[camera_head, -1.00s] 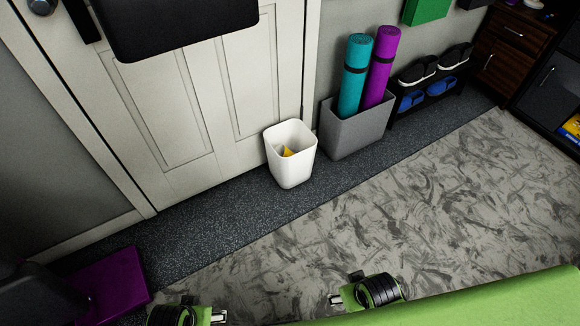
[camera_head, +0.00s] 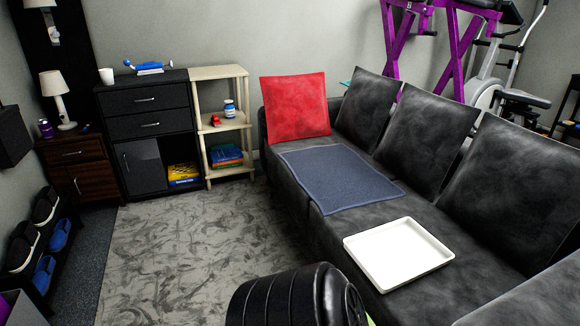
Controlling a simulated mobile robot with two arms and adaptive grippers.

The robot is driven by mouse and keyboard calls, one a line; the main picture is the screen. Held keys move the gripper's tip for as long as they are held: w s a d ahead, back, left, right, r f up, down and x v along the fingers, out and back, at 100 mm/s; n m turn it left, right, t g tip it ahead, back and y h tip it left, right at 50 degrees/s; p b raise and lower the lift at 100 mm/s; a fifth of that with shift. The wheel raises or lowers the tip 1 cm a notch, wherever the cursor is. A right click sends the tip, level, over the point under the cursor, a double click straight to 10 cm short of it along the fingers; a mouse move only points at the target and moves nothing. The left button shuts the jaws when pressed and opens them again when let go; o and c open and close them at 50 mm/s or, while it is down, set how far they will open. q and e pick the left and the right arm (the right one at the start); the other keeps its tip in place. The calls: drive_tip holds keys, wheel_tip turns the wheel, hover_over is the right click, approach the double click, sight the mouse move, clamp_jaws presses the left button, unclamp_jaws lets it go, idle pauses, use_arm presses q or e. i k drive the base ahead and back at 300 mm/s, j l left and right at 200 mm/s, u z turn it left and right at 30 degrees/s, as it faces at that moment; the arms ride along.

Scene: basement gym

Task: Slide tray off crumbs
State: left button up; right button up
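A white rectangular tray (camera_head: 397,252) with a low rim lies flat on the seat of a black sofa (camera_head: 322,232), near its front edge. No crumbs show; anything under the tray is hidden. Neither gripper's fingers can be seen.
A blue-grey mat (camera_head: 338,178) lies on the seat beyond the tray, with a red cushion (camera_head: 295,105) behind it. A black cabinet (camera_head: 150,135) and a wooden shelf (camera_head: 224,125) stand at the back left. The patterned floor (camera_head: 185,250) left of the sofa is clear.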

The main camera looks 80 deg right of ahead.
sight(393, 255)
drive_tip(key=z, duration=3.6)
drive_tip(key=i+j+z, duration=0.1)
drive_tip(key=z, duration=0.35)
drive_tip(key=j+z, duration=0.25)
drive_tip(key=z, duration=0.25)
drive_tip(key=i+j+z, duration=0.1)
drive_tip(key=z, duration=0.35)
drive_tip(key=j, duration=0.1)
